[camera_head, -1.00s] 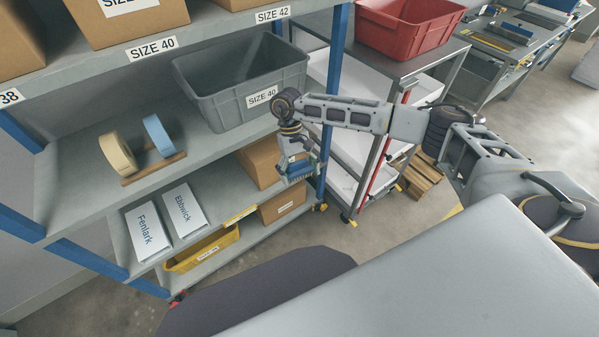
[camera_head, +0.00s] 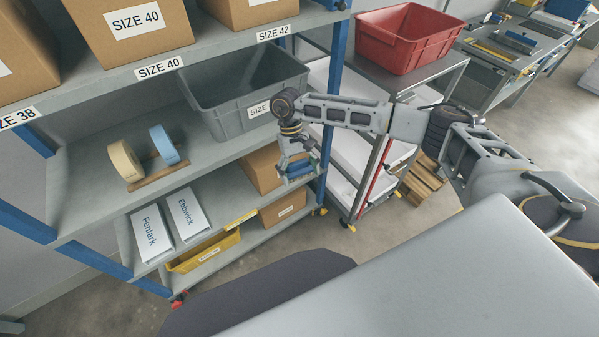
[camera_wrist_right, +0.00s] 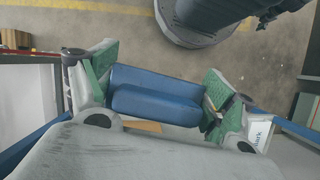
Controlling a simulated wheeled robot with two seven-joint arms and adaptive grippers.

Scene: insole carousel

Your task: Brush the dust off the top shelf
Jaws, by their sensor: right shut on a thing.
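My right gripper (camera_head: 300,171) is in front of the rack, below the grey bin. It is shut on a blue brush (camera_wrist_right: 155,95), which lies between the green finger pads in the right wrist view. The brush hangs in the air and looks clear of the shelves. The top shelf (camera_head: 215,52) in view is a grey board at the upper left of the head view, with cardboard boxes (camera_head: 130,25) on it and size labels along its front edge. I cannot make out dust on it. My left gripper is not in view.
Below are a grey bin (camera_head: 230,122), two tape-like rolls (camera_head: 125,161) on a wooden holder, white binders (camera_head: 152,235) and a yellow bin (camera_head: 205,250). A blue upright (camera_head: 333,90) stands beside my right gripper. A cart with a red bin (camera_head: 405,40) is to the right.

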